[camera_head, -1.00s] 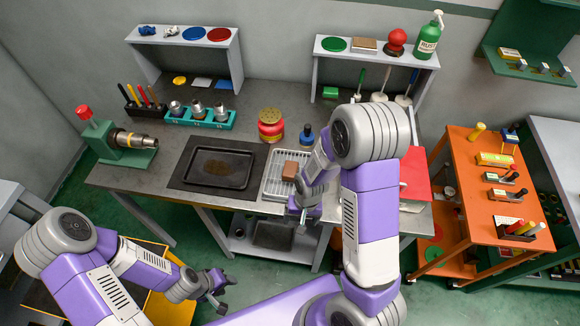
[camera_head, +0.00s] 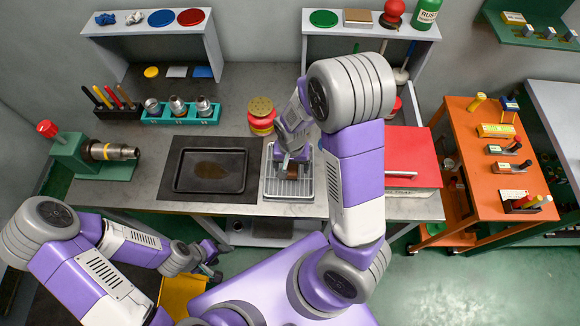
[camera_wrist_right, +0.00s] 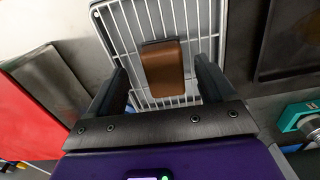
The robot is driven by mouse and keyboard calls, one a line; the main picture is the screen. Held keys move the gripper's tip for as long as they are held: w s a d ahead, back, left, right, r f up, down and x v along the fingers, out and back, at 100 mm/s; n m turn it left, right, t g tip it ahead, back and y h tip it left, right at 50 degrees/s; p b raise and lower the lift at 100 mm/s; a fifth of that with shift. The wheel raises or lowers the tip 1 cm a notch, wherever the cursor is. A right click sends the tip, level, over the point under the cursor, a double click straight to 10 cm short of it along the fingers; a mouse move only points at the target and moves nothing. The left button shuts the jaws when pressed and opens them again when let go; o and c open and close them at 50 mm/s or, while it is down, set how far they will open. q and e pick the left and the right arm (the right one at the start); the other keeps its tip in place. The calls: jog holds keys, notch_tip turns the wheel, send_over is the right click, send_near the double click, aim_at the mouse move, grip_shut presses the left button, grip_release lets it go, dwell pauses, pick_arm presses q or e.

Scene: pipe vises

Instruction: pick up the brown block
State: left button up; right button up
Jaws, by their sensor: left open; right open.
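The brown block (camera_wrist_right: 163,68) lies on the white wire rack (camera_wrist_right: 210,30) in the right wrist view. In the head view the block (camera_head: 292,187) is partly hidden by my right gripper (camera_head: 291,174), which is over the wire rack (camera_head: 272,187). In the right wrist view my right gripper (camera_wrist_right: 163,80) is open, with one finger on each side of the block and a gap to each finger. I cannot tell how far above the rack the fingertips are. My left gripper (camera_head: 217,263) is open and empty, low in front of the workbench.
A black tray (camera_head: 180,186) lies left of the rack. A red box (camera_head: 405,165) stands to the right. A green bench vise (camera_head: 85,165) is at the far left.

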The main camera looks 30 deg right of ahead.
aim_at(290, 170)
notch_tip(290, 170, down, 3)
jog(key=shift+a+f, duration=0.15)
jog(key=shift+c, duration=0.3)
jog(key=c, duration=1.1)
jog(key=shift+o, duration=0.2)
notch_tip(290, 170, up, 10)
jog(key=shift+r+p, duration=0.1)
jog(key=shift+p, duration=0.8)
